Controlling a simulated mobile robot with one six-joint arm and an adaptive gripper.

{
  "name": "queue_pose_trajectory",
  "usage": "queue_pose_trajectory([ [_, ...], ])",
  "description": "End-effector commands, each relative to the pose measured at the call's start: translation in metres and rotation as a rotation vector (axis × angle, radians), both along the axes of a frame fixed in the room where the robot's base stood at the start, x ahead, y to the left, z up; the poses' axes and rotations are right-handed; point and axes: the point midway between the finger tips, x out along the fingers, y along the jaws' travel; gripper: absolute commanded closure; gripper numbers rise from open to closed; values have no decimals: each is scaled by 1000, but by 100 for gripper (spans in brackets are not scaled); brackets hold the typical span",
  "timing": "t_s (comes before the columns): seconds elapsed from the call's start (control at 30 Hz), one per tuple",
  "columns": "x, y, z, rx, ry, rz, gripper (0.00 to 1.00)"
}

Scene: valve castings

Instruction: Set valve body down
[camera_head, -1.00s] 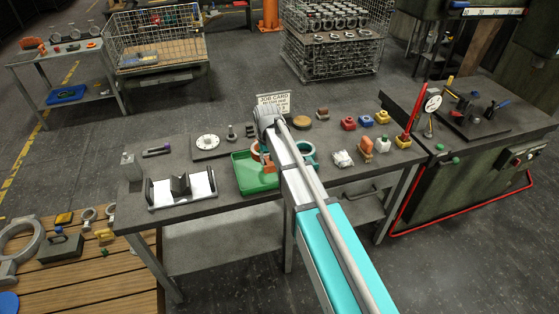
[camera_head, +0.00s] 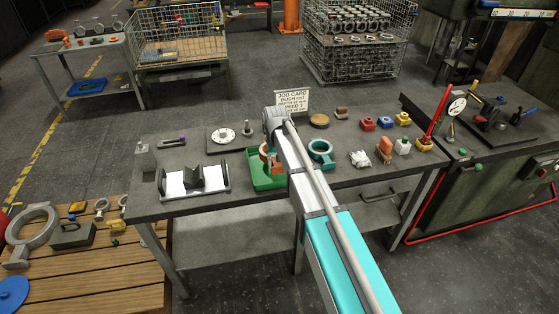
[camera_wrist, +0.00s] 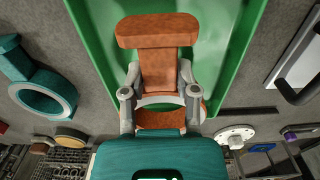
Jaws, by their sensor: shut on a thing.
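The orange-brown valve body (camera_wrist: 157,32) is between the fingers of my gripper (camera_wrist: 159,78) in the wrist view. My gripper is shut on it. It is in or just over the green tray (camera_wrist: 236,45); I cannot tell whether it touches the floor of the tray. In the head view, part of the valve body (camera_head: 276,166) shows at the tray (camera_head: 255,179), beside my arm, which hides the gripper and the rest. A teal casting with a ring (camera_head: 321,152) stands on the bench right of the tray; it also shows in the wrist view (camera_wrist: 48,93).
A fixture with a dark V-block (camera_head: 196,180) is left of the tray. A white flanged disc (camera_head: 223,136) and a job card (camera_head: 292,101) are behind. Several small coloured parts and a white lump (camera_head: 360,158) are on the right. Bare bench (camera_head: 165,205) lies at the front left.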

Motion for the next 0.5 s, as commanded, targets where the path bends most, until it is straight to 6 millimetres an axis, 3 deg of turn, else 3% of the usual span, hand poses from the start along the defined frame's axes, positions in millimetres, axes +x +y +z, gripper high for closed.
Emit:
queue_pose_trajectory([
  [0.5,3,8,-28,0,-1,0,100],
])
